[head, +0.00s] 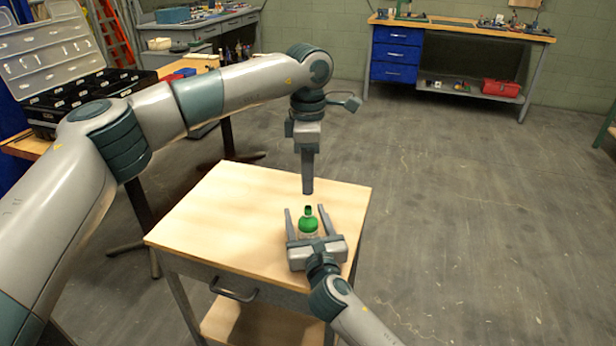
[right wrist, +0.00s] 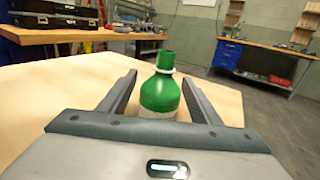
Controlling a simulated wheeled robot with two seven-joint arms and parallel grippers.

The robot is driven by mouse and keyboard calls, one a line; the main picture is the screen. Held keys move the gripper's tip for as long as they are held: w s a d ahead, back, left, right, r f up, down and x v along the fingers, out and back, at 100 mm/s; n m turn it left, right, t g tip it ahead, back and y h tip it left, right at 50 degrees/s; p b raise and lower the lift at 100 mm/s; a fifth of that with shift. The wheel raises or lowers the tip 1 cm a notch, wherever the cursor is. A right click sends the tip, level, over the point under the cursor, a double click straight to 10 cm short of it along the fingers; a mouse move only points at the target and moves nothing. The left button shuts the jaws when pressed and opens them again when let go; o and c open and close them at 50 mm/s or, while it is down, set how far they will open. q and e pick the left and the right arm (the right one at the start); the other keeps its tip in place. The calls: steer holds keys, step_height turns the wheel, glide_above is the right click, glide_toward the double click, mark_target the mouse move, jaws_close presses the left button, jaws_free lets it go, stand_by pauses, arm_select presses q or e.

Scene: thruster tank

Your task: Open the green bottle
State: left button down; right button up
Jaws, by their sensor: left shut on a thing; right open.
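The green bottle (head: 308,224) stands upright on the small wooden table, near its front right. In the right wrist view, the bottle (right wrist: 160,95) has a pale ring round its neck and a green top that looks dark at its upper end. My right gripper (head: 302,212) is open, with one finger on each side of the bottle and gaps visible on both sides. My left gripper (head: 307,190) points straight down above the bottle, apart from its top. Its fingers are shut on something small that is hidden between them. The left gripper does not show in the right wrist view.
The small table (head: 215,215) is otherwise bare, with free room left of the bottle. A workbench with an open organiser case (head: 50,65) stands at the left. A bench with blue drawers (head: 397,52) and a red box (head: 501,88) is at the back.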

arm_select(q)
steer(key=shift+r+p, duration=0.4)
steer(key=shift+r, duration=0.1)
arm_select(e)
steer(key=v, duration=1.1)
steer(key=shift+s, duration=0.1)
